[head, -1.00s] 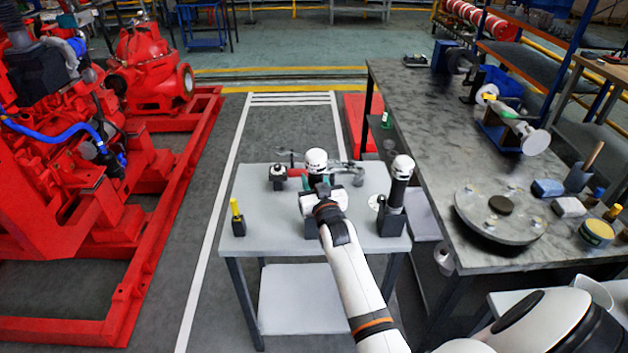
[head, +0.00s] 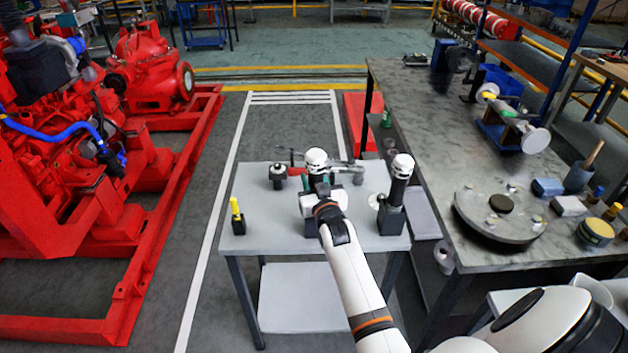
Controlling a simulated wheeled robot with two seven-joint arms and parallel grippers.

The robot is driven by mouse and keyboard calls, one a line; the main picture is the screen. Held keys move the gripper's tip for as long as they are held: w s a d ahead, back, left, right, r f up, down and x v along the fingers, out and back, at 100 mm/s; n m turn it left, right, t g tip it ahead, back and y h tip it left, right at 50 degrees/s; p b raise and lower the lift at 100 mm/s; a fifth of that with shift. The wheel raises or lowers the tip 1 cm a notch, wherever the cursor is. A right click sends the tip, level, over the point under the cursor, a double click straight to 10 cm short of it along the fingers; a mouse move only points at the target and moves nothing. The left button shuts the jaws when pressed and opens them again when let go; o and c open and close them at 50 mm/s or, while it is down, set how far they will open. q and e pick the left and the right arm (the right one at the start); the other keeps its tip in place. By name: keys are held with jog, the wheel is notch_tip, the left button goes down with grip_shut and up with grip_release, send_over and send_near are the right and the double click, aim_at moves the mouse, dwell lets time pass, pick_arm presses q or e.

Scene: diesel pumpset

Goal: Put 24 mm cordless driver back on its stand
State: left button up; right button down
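On the grey table (head: 270,236), a tool with a white cap (head: 317,159) and a dark and green body stands upright at my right gripper (head: 318,188); it appears to be the cordless driver. The white hand covers most of its body, and the fingers are hidden, so their grip does not show. A dark stand block (head: 312,228) shows just below the hand; whether the tool touches it is hidden. A second black tool with a white top (head: 401,168) stands upright in a dark stand (head: 391,220) at the right. My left gripper is out of view.
A yellow-handled tool (head: 235,208) stands at the table's left, and a dark round piece (head: 278,174) behind it. A workbench (head: 425,120) with a round flange (head: 500,215) flanks the right. Red pump machinery (head: 150,85) stands left. The table's front left is clear.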

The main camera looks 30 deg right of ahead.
jog(key=shift+f+b, duration=0.6)
jog(key=shift+f, duration=0.1)
jog(key=c, duration=0.9)
grip_release()
jog(key=shift+o, duration=0.2)
jog(key=shift+f, duration=0.2)
jog(key=b+v, duration=0.1)
jog(key=v, duration=1.1)
jog(key=shift+r, duration=0.25)
